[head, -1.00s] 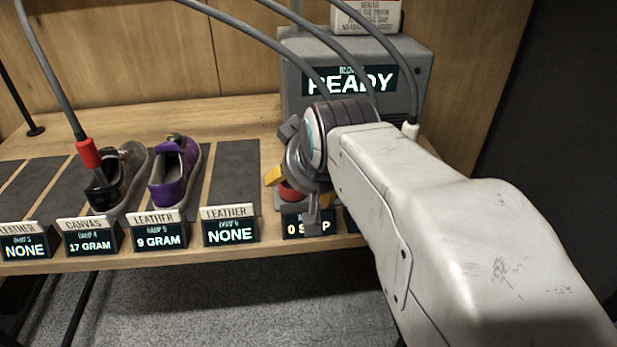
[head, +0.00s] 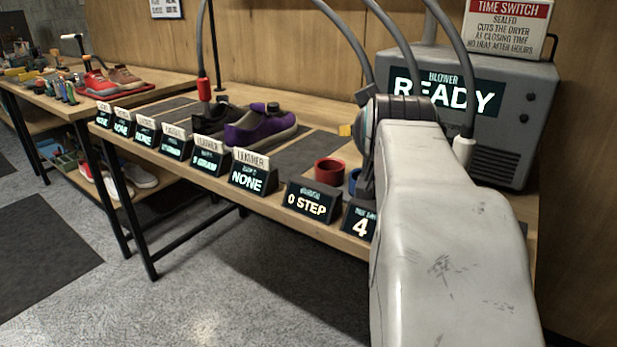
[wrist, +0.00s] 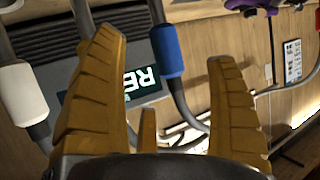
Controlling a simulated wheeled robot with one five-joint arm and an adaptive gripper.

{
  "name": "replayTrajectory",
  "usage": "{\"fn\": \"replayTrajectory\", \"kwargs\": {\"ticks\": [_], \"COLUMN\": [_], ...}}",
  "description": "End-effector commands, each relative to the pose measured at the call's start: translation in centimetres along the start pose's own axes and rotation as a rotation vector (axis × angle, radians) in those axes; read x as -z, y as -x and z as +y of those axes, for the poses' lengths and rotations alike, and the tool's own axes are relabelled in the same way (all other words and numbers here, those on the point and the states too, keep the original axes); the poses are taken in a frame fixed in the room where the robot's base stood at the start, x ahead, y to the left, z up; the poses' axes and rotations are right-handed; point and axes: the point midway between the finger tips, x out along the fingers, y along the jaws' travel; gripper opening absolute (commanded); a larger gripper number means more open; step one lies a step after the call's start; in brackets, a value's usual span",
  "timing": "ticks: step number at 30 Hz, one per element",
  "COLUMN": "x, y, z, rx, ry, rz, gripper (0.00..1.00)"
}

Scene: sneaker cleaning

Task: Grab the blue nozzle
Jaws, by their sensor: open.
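The blue nozzle (wrist: 166,50) hangs on a grey hose in the wrist view, between the two yellow fingers of my gripper (wrist: 162,46). The fingers are open, with a visible gap on both sides of the nozzle. Whether the nozzle lies fully within their depth is hard to tell. In the head view my arm hides the nozzle and most of the gripper; only a yellow finger part (head: 345,130) shows left of the wrist.
The grey blower (head: 505,120) reads READY. A white nozzle (head: 463,150) stands to the right. A red holder ring (head: 329,172) and a blue one (head: 354,181) sit on the bench. A red nozzle (head: 204,90) is at the black shoe, beside a purple shoe (head: 262,127).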

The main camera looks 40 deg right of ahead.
Motion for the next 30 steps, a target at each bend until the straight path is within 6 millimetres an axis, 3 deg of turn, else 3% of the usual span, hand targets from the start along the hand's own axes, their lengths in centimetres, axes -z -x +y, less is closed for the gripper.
{"fn": "replayTrajectory", "kwargs": {"ticks": [13,21,30], "x": [0.1,0.2,0.5], "y": [-3.0,-6.3,-7.5], "z": [0.4,0.4,0.4], "rx": [-0.009,-0.007,-0.008], "ry": [-0.004,-0.004,-0.004], "rz": [0.010,0.011,0.011], "gripper": [0.80,0.80,0.80]}}
